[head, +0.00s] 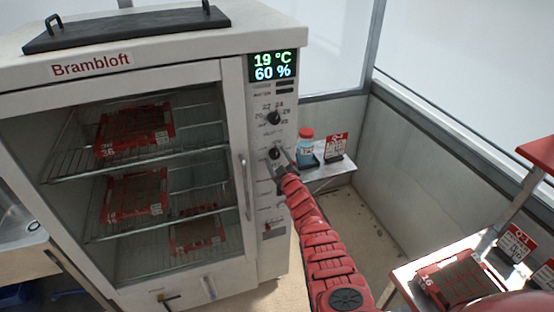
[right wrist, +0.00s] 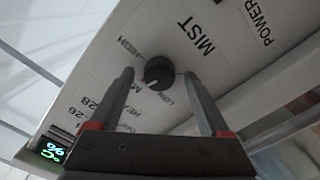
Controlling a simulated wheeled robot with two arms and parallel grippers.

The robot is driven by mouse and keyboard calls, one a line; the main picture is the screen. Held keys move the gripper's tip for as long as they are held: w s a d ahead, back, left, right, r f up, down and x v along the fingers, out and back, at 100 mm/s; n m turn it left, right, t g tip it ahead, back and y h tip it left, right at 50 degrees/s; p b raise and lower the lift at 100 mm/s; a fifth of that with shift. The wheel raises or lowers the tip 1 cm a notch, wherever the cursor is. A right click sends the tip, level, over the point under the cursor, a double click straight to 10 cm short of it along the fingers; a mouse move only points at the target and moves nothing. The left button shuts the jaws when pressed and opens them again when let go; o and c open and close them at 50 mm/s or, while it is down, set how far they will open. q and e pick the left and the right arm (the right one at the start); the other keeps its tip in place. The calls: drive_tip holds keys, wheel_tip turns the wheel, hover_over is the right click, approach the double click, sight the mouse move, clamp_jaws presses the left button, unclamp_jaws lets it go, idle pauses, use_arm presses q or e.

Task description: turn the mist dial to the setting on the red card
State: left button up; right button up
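The mist dial (right wrist: 159,72) is a round black knob on the cabinet's white panel, marked MIST, with HIGH and LOW legible around it. A pale mark shows at its lower left in the right wrist view; I cannot tell the exact setting. My right gripper (right wrist: 160,76) is open, one finger on each side of the knob, with gaps visible. In the head view the right gripper (head: 281,162) is at the lower knob (head: 274,153) and partly covers its labels. A red-topped card (head: 336,147) stands on the small shelf; its print is too small to read. My left gripper is not in view.
The Brambloft cabinet (head: 235,75) holds red trays behind its glass door. Its display (head: 272,65) reads 19 °C and 60 %. A temperature knob (head: 273,118) sits above the lower knob. Another red card (head: 516,243) is at far right.

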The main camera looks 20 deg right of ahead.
drive_tip(key=shift+s+d+p, duration=0.1)
drive_tip(key=shift+s+p, duration=0.6)
drive_tip(key=shift+p, duration=0.05)
drive_tip(key=s, duration=1.6)
drive_tip(key=shift+d, duration=0.2)
